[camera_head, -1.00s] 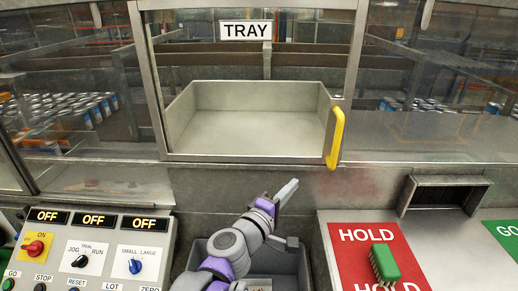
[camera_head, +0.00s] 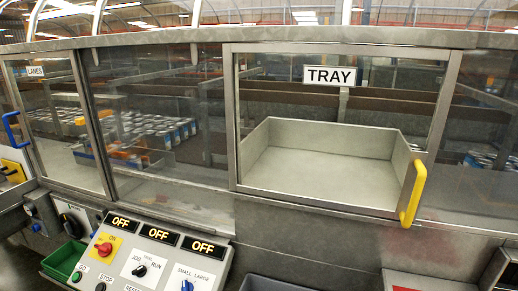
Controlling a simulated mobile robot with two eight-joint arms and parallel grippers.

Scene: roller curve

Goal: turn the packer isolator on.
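A sloped control panel (camera_head: 205,264) stands at the lower left of the head view. On it, a red rotary knob (camera_head: 104,249) sits on a yellow plate marked ON; I cannot tell for sure which way it points. Three displays above the knobs all read OFF, the leftmost display (camera_head: 122,222) above the yellow plate. No label that I can read names the packer isolator. Neither of my grippers is in view.
The panel also has a black JOG/RUN knob (camera_head: 139,270) and a blue SMALL/LARGE knob (camera_head: 187,285). A green bin (camera_head: 65,259) is left of it. The TRAY window has a yellow handle (camera_head: 413,193); the LANES window has a blue handle (camera_head: 14,129).

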